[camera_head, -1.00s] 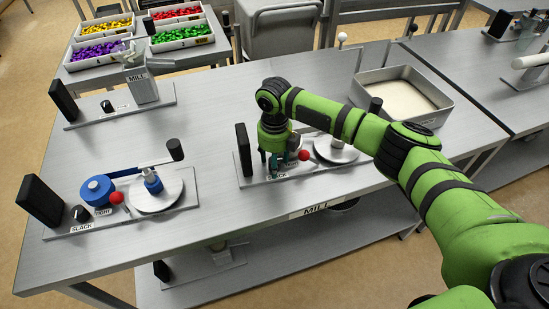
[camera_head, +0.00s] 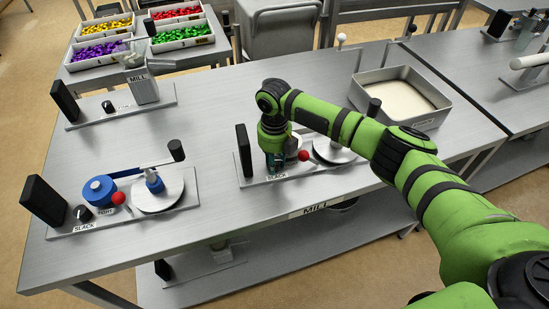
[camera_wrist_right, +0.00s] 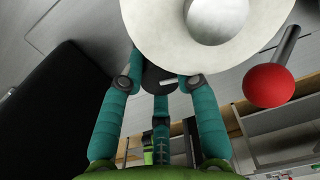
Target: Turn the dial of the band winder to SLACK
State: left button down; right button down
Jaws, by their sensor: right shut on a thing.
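The band winder (camera_head: 246,181) under my right arm is a grey plate with a black upright block, a white spool (camera_head: 293,147), a red-ball lever (camera_head: 304,156) and a silver disc. My right gripper (camera_head: 272,163) points down at the plate just behind the SLACK label (camera_head: 278,177). In the right wrist view its teal fingers (camera_wrist_right: 158,84) are closed around the small dark dial (camera_wrist_right: 157,76), which shows a short white mark. I cannot read where the dial points. The white spool (camera_wrist_right: 210,30) is close beside the fingers. My left gripper is not in view.
A second winder with a blue spool (camera_head: 99,189) and its own dial (camera_head: 83,213) stands at the left. A mill (camera_head: 142,86) is behind it, and a metal pan (camera_head: 401,96) is at the back right. Bare table lies between the winders.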

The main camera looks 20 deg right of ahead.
jog(key=m+p, duration=0.1)
jog(key=m, duration=0.2)
jog(key=shift+m+p, duration=0.3)
jog(key=shift+p, duration=0.05)
jog(key=m+p, duration=0.2)
jog(key=m, duration=0.2)
jog(key=shift+a+m, duration=0.1)
jog(key=shift+m, duration=0.2)
jog(key=m+p, duration=0.1)
jog(key=m, duration=0.3)
jog(key=shift+p, duration=0.4)
jog(key=shift+m+p, duration=0.5)
jog(key=shift+m, duration=1.2)
jog(key=c, duration=0.9)
grip_release()
